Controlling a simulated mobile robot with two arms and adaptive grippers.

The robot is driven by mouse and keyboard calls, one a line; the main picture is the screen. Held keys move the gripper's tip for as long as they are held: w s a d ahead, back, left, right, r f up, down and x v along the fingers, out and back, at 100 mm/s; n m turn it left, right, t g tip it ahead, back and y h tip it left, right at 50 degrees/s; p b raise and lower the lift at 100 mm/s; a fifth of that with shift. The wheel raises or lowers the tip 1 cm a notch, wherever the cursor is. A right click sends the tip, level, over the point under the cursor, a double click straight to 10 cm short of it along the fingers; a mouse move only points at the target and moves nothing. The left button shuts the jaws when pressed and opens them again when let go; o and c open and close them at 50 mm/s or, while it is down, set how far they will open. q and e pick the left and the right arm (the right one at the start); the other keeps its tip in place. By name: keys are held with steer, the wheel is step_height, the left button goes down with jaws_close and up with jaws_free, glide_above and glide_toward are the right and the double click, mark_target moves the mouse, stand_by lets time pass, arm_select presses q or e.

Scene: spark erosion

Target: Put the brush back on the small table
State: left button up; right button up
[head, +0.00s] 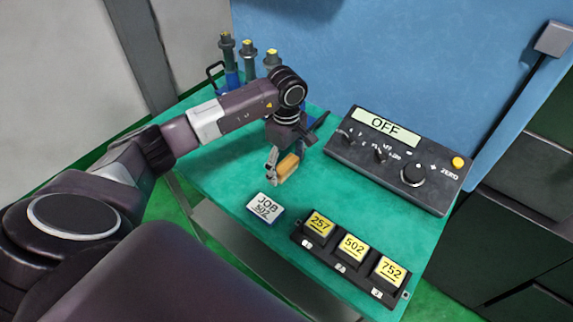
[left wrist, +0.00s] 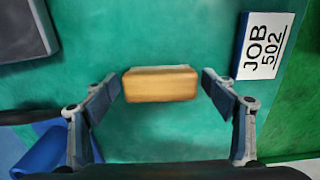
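The brush shows as a tan wooden block (head: 287,167), and in the left wrist view (left wrist: 160,84) it lies across the space between my fingertips. My left gripper (head: 281,164) points down over the green table (head: 226,165), with a fingertip at each end of the block. Bristles are not visible. My right gripper is not in view.
A JOB 502 card (head: 265,208) lies in front of the brush. A numbered block rack (head: 350,259) is at the front right, and a control box (head: 398,160) reading OFF at the right. Several tool holders (head: 248,62) stand at the back left. Green tabletop is clear left of the card.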

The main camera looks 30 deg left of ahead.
mark_target(287, 164)
arm_select(q)
steer(key=shift+r, duration=0.5)
step_height(287, 164, up, 11)
steer(key=b, duration=0.3)
steer(key=shift+r, duration=0.15)
stand_by(0.3)
